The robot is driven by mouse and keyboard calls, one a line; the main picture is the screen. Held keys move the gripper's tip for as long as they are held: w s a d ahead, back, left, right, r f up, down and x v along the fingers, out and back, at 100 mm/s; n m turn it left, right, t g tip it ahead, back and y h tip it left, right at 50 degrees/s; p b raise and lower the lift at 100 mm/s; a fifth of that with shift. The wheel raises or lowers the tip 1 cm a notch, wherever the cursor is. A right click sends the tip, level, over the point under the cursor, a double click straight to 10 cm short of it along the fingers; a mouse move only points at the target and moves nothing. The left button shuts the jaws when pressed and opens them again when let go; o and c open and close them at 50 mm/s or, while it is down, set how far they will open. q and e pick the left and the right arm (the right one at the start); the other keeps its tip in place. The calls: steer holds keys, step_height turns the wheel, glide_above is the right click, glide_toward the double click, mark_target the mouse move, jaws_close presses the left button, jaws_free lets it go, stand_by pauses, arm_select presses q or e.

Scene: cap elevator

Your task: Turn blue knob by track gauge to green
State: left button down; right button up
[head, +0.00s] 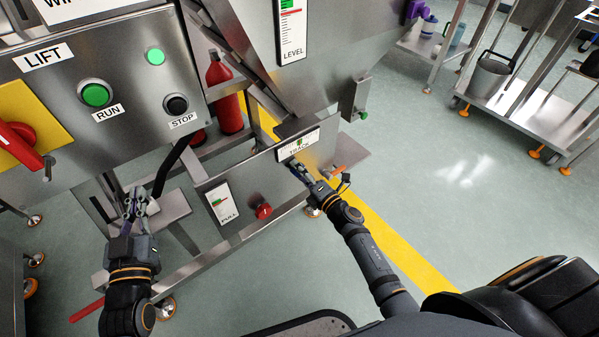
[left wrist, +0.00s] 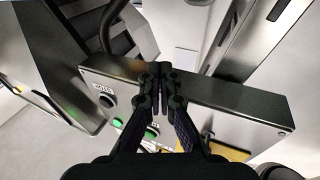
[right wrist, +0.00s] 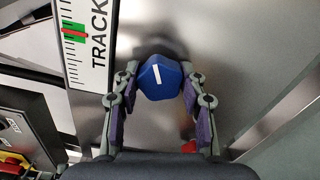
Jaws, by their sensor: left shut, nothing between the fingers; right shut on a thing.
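The blue knob (right wrist: 160,78), with a white line on its face, sits on the steel panel beside the TRACK gauge (right wrist: 88,45) in the right wrist view. My right gripper (right wrist: 152,92) is shut on the knob, one finger on each side. The gauge has a green band (right wrist: 75,38), and a red mark lies on it. My left gripper (head: 135,200) is shut and empty, left of the PULL gauge, below the control panel.
A PULL gauge (head: 222,203) and a red knob (head: 263,211) are on the same lower panel. An orange-handled valve (head: 338,170) lies just right of my right gripper. RUN (head: 95,94) and STOP (head: 176,104) buttons are at upper left.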

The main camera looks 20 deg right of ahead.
arm_select(q)
steer(key=shift+r+t, duration=0.5)
steer(key=shift+r, duration=0.55)
arm_select(e)
steer(key=shift+f+n, duration=0.1)
steer(key=shift+n, duration=0.4)
steer(key=o, duration=1.2)
steer(key=shift+c, duration=0.2)
steer(key=v, duration=1.2)
